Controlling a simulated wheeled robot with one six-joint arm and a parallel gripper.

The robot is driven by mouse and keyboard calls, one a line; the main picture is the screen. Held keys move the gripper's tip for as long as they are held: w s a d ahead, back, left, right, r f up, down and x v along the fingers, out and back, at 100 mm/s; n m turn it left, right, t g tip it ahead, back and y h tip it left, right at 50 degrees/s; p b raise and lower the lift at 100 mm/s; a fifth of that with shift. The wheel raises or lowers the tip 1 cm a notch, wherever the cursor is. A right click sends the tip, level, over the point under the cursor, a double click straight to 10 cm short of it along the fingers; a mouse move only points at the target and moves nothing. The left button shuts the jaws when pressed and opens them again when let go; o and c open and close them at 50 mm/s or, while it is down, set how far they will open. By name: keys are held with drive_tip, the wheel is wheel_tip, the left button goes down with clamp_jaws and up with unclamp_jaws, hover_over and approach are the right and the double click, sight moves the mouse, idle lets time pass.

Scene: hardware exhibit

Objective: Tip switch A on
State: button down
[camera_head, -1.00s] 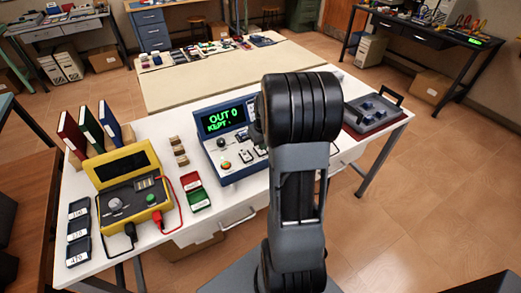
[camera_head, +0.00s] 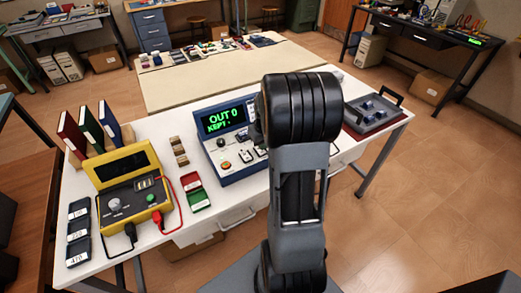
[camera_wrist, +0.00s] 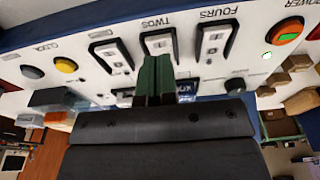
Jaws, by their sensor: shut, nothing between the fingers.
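A blue and white console (camera_head: 243,172) stands on the white table, its screen (camera_head: 221,119) reading "OUT 0" in green. In the wrist view, which is upside down, its panel shows a row of white rocker switches in black frames. One is labelled FOURS (camera_wrist: 215,42), one TWOS (camera_wrist: 158,43), and a third (camera_wrist: 112,55) has a label too small to read. No letter A is legible on any of them. My gripper (camera_wrist: 157,62) is shut and empty, its green fingertips at the lower end of the TWOS switch; contact cannot be told. My arm hides it in the head view.
A yellow meter (camera_head: 128,188) with leads stands left on the table. A grey case (camera_head: 370,110) sits at the right.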

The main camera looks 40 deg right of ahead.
sight(263, 153)
drive_tip(key=shift+f+b, duration=0.95)
drive_tip(key=shift+f, duration=0.25)
idle(1.1)
drive_tip(key=shift+r, duration=0.15)
drive_tip(key=shift+r+p, duration=2.65)
drive_tip(key=shift+r, duration=0.75)
drive_tip(key=shift+s+a+f+m, duration=0.15)
drive_tip(key=shift+s+f+m, duration=0.1)
drive_tip(key=shift+m, duration=0.15)
drive_tip(key=shift+s+a+f+m+g, duration=0.15)
drive_tip(key=shift+s+a+m+g, duration=0.15)
drive_tip(key=shift+s, duration=0.25)
drive_tip(key=shift+s+a+f+m+g, duration=0.1)
drive_tip(key=shift+s+a+m+g, duration=0.1)
drive_tip(key=shift+s+a, duration=0.3)
drive_tip(key=s+a+r+n+t, duration=0.1)
drive_tip(key=s+a+r, duration=0.3)
drive_tip(key=a, duration=0.5)
drive_tip(key=s+a+r+n+t, duration=0.2)
drive_tip(key=s+a+r, duration=0.3)
drive_tip(key=a, duration=0.5)
drive_tip(key=shift+s+r+n, duration=0.25)
drive_tip(key=shift+r+n, duration=0.05)
drive_tip(key=shift+r, duration=0.6)
